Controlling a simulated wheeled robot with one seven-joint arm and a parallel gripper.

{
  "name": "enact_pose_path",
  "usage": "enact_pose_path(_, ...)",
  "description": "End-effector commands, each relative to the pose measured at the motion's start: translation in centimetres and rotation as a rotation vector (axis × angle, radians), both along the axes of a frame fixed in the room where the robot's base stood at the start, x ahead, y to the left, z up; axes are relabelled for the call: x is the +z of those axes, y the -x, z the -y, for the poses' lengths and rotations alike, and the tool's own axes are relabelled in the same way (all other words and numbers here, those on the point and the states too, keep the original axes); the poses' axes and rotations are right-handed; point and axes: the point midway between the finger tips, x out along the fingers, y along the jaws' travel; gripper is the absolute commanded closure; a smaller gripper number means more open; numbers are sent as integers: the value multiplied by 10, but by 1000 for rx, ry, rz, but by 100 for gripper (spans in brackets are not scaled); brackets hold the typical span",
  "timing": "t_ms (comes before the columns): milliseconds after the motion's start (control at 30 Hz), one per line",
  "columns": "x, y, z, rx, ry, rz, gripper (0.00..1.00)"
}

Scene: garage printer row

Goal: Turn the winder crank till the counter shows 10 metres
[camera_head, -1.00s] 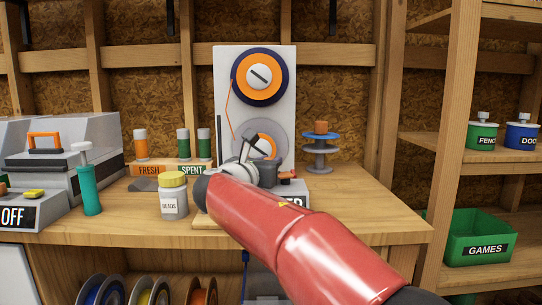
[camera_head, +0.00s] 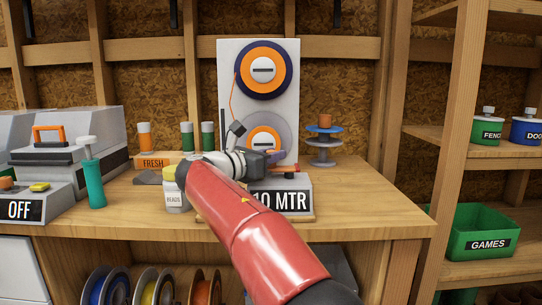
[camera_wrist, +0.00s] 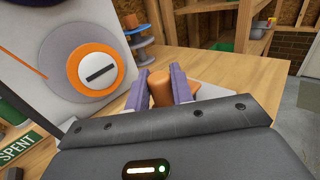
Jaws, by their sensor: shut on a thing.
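The winder is a pale upright panel (camera_head: 228,75) on the bench. It has an upper spool (camera_head: 263,70) with a dark blue rim and orange face, and a lower grey spool with an orange hub (camera_head: 262,136). Both hub slots lie level in the head view. The counter (camera_head: 290,200) at the base reads "10 MTR", its left edge partly behind my red arm. My gripper (camera_head: 273,157) is at the lower spool's right side. In the wrist view, its purple fingers (camera_wrist: 161,82) are shut on the orange crank knob (camera_wrist: 160,91).
A white jar with a yellow lid (camera_head: 174,192) stands close to my arm's left side. A stack of grey-blue discs with an orange top (camera_head: 324,140) stands right of the winder. The bench's right front (camera_head: 370,210) is clear.

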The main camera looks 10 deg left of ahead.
Motion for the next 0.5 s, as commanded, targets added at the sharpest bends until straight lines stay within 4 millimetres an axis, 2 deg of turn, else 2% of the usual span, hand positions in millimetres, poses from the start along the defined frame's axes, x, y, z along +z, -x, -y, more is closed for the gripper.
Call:
enact_pose_path(100,1,0,0,2,1,1,100)
enact_pose_path(133,1,0,0,2,0,1,73)
enact_pose_path(267,1,0,0,2,1,1,57)
enact_pose_path(500,0,0,0,1,1,1,57)
